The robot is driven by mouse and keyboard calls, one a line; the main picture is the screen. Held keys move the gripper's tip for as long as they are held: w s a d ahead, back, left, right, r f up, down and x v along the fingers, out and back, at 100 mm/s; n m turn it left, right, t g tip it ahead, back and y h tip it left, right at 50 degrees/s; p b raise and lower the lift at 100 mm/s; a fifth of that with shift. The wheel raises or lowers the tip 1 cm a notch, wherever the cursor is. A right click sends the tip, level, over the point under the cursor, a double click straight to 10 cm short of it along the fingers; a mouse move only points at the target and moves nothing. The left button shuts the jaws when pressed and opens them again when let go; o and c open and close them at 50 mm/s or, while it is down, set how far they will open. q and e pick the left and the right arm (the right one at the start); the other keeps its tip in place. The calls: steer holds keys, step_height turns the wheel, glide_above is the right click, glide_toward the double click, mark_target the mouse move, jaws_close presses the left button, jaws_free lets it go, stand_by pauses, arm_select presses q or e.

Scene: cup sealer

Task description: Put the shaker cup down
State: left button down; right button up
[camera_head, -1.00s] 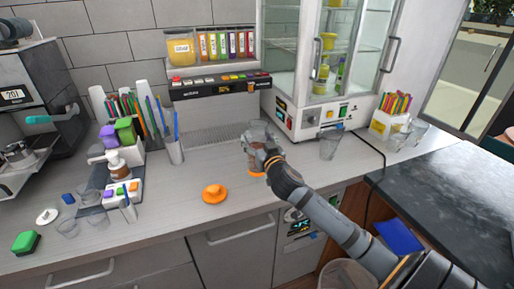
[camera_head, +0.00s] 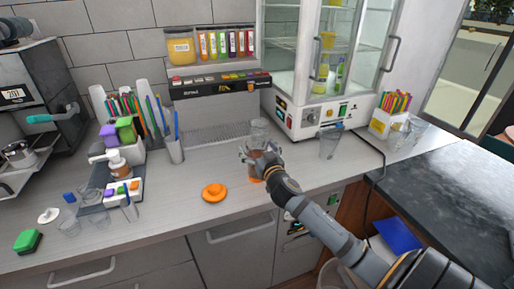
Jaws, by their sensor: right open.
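The shaker cup (camera_head: 259,129) is clear, with an orange-brown lower part, and stands roughly upright on the grey counter in front of the drip grille. My right gripper (camera_head: 257,158) is at the cup's middle, its open fingers spread around or right beside it. The fingers hide part of the cup, and I cannot tell whether they touch it. An orange round lid-like piece (camera_head: 214,192) lies on the counter left of the cup. My left gripper is not in view.
A clear cup (camera_head: 330,142) stands to the right. A dispenser (camera_head: 220,88) with coloured buttons is behind. A tool holder (camera_head: 175,150) and condiment tray (camera_head: 122,192) stand left. The counter around the orange piece is clear.

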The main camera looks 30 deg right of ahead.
steer(key=shift+r, duration=0.2)
steer(key=v, duration=0.5)
steer(key=shift+s+a+f+b, duration=0.1)
steer(key=shift+s+f+b, duration=0.15)
steer(key=shift+b, duration=0.15)
steer(key=p, duration=0.2)
glide_toward(261, 153)
steer(key=shift+w, duration=0.75)
steer(key=shift+d+r, duration=0.1)
steer(key=shift+d, duration=0.15)
